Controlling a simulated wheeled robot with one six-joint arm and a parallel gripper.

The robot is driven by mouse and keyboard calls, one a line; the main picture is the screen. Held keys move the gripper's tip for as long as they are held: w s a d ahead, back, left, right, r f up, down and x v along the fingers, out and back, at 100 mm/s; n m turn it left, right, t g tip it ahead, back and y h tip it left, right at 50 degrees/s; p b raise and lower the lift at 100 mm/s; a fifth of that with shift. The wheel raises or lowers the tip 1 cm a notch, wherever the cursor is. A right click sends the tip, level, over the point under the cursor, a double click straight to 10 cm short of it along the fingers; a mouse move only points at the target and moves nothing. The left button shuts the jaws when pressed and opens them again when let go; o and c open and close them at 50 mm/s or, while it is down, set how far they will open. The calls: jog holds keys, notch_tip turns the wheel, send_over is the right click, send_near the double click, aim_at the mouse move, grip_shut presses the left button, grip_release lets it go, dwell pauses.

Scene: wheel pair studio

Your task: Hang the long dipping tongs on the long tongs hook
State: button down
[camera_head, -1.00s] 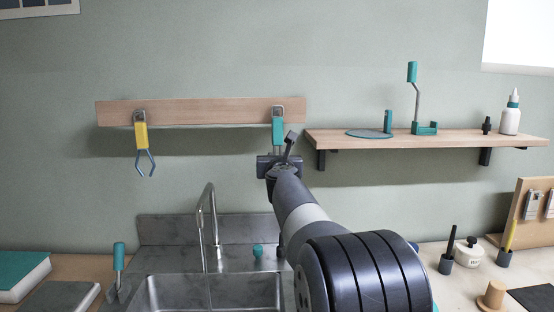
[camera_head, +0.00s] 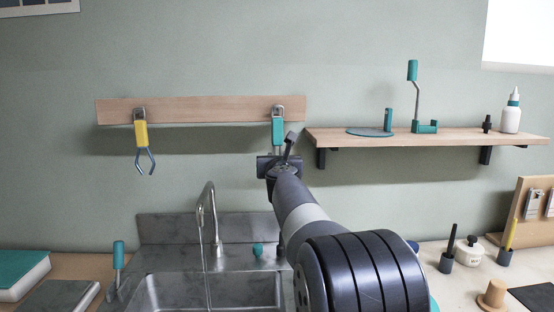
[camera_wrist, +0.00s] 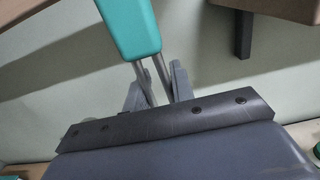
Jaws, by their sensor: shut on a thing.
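The long dipping tongs have a teal handle (camera_head: 278,131) that stands upright against the wooden rail at its right end. Their metal legs (camera_wrist: 148,82) run down from the handle in the wrist view. A metal hook (camera_head: 278,109) is on the rail at the top of the handle; whether the tongs' loop is over it is too small to tell. My gripper (camera_head: 277,162) is just below the handle. In the wrist view my gripper (camera_wrist: 157,85) is shut on the metal legs. The lower ends of the tongs are hidden behind my gripper and arm.
Yellow tongs (camera_head: 141,134) hang at the left end of the wooden rail (camera_head: 210,110). A wooden shelf (camera_head: 450,139) with a teal stand and a white bottle (camera_head: 511,118) is close on the right. A sink (camera_head: 175,290) with a tall faucet (camera_head: 211,215) lies below.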

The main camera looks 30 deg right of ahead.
jog(key=shift+f, duration=0.1)
dwell(0.5)
jog(key=c, duration=1.1)
grip_release()
jog(key=b+v, duration=0.1)
jog(key=v, duration=0.9)
jog(key=shift+s+a, duration=0.2)
jog(key=shift+s, duration=0.15)
